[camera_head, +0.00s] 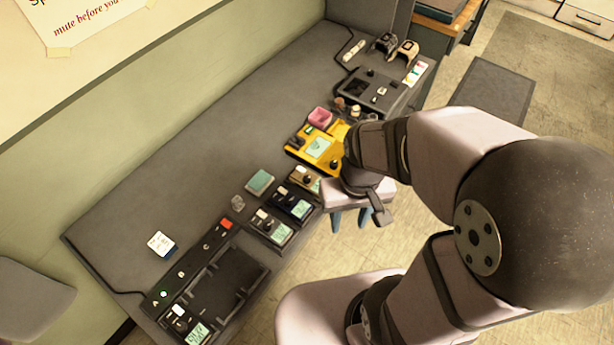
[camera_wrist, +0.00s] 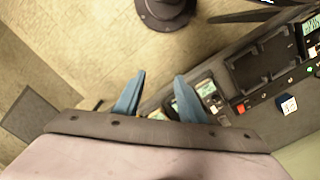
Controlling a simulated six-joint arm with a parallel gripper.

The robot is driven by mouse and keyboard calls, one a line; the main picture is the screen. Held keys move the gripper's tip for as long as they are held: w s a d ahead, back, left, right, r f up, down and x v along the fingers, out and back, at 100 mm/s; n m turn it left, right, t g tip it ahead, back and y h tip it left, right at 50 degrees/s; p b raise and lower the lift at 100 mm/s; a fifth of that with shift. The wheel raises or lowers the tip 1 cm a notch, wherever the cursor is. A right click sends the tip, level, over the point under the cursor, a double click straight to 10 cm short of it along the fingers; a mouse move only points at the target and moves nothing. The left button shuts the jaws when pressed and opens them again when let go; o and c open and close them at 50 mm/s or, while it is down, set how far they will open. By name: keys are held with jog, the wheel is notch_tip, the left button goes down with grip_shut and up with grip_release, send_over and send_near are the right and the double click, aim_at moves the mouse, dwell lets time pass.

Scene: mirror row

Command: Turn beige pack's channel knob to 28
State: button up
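The beige pack (camera_head: 303,176) lies near the front edge of the desk in the head view, between the dark packs and the yellow device. A dark round knob shows on it, and my arm hides part of its right side. Its channel number is too small to read. My gripper (camera_head: 349,229) is to the right of the beige pack and apart from it, past the desk's front edge. Its two blue fingers are spread with nothing between them, and they also show apart in the wrist view (camera_wrist: 160,76).
A black charging tray (camera_head: 228,283) is at the near end. The desk's middle (camera_head: 200,165) is clear.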

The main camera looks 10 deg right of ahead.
notch_tip(320, 180, down, 6)
jog(key=s+a+g+b, duration=0.1)
jog(key=s+g+b, duration=0.1)
jog(key=t, duration=0.1)
send_over(307, 178)
jog(key=s, duration=0.6)
jog(key=f, duration=0.3)
jog(key=shift+d+f+n+b, duration=0.25)
jog(key=shift+d+n+b, duration=0.05)
jog(key=shift+b, duration=0.1)
jog(key=shift+m+t, duration=0.6)
jog(key=shift+t, duration=0.1)
jog(key=w+r, duration=0.1)
jog(key=w, duration=0.1)
jog(key=w+r, duration=0.3)
jog(key=w, duration=0.2)
jog(key=shift+a+r, duration=0.35)
jog(key=shift+a, duration=0.05)
jog(key=shift+s+f+m, duration=0.15)
jog(key=shift+s+m, duration=0.15)
jog(key=shift+s, duration=0.2)
jog(key=shift+f, duration=0.1)
jog(key=shift+f+p, duration=0.95)
jog(key=shift+f, duration=2.6)
